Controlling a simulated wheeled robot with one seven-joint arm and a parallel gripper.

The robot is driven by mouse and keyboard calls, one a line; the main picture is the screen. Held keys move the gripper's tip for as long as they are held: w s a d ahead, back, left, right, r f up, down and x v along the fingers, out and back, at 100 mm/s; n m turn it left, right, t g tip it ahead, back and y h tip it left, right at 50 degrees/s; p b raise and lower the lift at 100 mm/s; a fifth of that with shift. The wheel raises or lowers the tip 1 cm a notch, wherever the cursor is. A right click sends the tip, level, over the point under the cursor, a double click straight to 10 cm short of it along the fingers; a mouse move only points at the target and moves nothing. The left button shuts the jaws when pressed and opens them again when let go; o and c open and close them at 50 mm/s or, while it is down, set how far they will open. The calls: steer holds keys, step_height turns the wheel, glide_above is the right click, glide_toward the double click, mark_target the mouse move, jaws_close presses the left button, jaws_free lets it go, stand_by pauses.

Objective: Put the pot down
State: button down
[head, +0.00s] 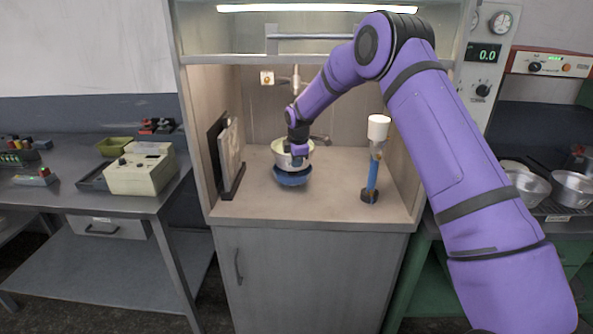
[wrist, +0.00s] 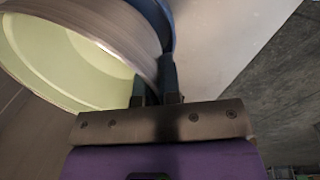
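The pot (head: 280,146) is a round silver vessel with a pale cream inside, in the fume hood. It sits directly above a round blue stand (head: 291,178); I cannot tell whether it rests on it. In the wrist view the pot (wrist: 75,65) fills the upper left, strongly tilted in the picture, with part of the blue stand (wrist: 160,18) behind its wall. My gripper (head: 298,160) is at the pot's near right side. In the wrist view my gripper (wrist: 155,88) has one finger inside the pot and one outside, closed on its wall.
A dark rack with upright boards (head: 230,158) stands left of the pot. A blue-stemmed stand with a white top (head: 376,160) is to the right. A tap (head: 296,82) is behind. The hood floor in front is clear. Metal pans (head: 572,190) are on the right counter.

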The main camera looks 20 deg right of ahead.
mark_target(296, 170)
steer(key=shift+s+x, duration=0.2)
steer(key=shift+x, duration=0.65)
steer(key=shift+s+x, duration=0.15)
steer(key=shift+x, duration=0.7)
steer(key=shift+f, duration=0.4)
steer(key=c, duration=1.3)
jaws_free()
steer(key=v, duration=0.8)
steer(key=shift+w, duration=0.1)
